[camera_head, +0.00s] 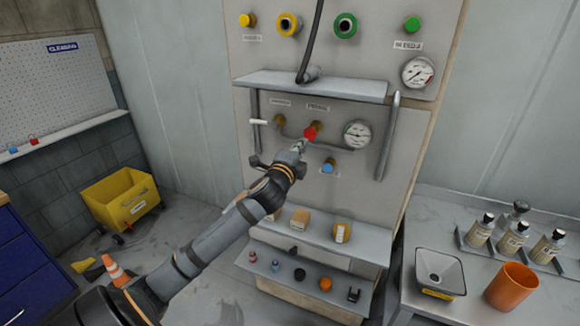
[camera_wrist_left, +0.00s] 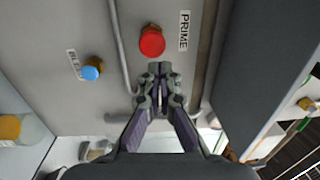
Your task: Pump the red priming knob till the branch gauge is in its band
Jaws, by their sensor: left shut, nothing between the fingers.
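The red priming knob (camera_head: 311,132) sticks out of the grey panel below a PRIME label. In the left wrist view the red knob (camera_wrist_left: 152,41) shows whole, just beyond my fingertips. My left gripper (camera_head: 298,147) is shut and empty, its tips close in front of the knob and slightly below it. In the wrist view the closed fingers (camera_wrist_left: 160,70) point at the panel; I cannot tell whether they touch the knob. A round white gauge (camera_head: 357,134) sits right of the knob, and another gauge (camera_head: 418,72) higher up. Their needles and bands are too small to read surely.
A blue knob (camera_head: 328,166), labelled BLEED in the wrist view, sits below the red one. A white-handled lever (camera_head: 260,122) is to the left. A shelf (camera_head: 310,84) juts out above, and a vertical bar (camera_head: 388,135) stands right of the lower gauge.

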